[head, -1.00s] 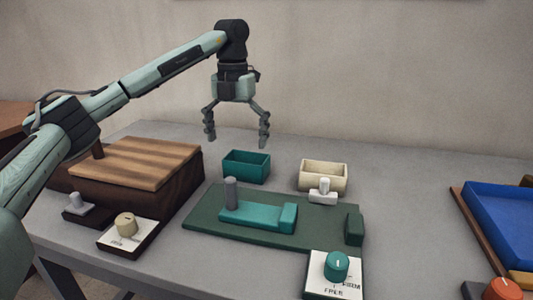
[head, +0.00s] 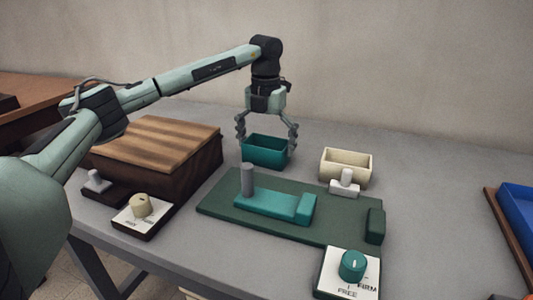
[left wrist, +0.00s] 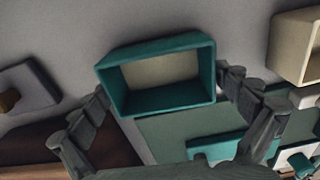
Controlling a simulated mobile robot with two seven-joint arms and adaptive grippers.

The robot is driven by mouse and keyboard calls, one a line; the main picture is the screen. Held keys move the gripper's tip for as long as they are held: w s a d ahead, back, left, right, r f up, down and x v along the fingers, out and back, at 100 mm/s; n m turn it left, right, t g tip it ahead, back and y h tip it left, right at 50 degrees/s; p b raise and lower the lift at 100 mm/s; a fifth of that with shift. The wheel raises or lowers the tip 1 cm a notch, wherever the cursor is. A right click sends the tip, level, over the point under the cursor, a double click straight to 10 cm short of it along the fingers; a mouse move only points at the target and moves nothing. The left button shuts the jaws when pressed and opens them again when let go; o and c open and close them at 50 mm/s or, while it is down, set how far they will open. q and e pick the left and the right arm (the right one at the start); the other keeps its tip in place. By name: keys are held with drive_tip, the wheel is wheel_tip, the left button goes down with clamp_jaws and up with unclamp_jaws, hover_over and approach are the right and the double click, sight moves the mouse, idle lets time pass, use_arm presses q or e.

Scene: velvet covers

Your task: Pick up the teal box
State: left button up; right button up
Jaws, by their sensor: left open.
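The teal box (head: 265,154) is a small open-topped box standing on the grey table behind the green board. My left gripper (head: 266,146) is open, pointing down, with its fingers at the box's left and right sides. In the left wrist view the teal box (left wrist: 160,107) lies between the two spread fingers, its inside empty and pale. Whether the fingers touch its walls I cannot tell. My right gripper is not in view.
A cream box (head: 345,166) stands to the right, with a white handle piece (head: 344,184) before it. The green board (head: 300,226) carries a teal block (head: 270,205) and a grey post (head: 247,180). A wooden-topped block (head: 150,143) stands left. A teal knob (head: 352,265) sits in front.

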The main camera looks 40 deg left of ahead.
use_arm(q)
drive_tip(key=shift+r, duration=0.1)
drive_tip(key=c, duration=0.8)
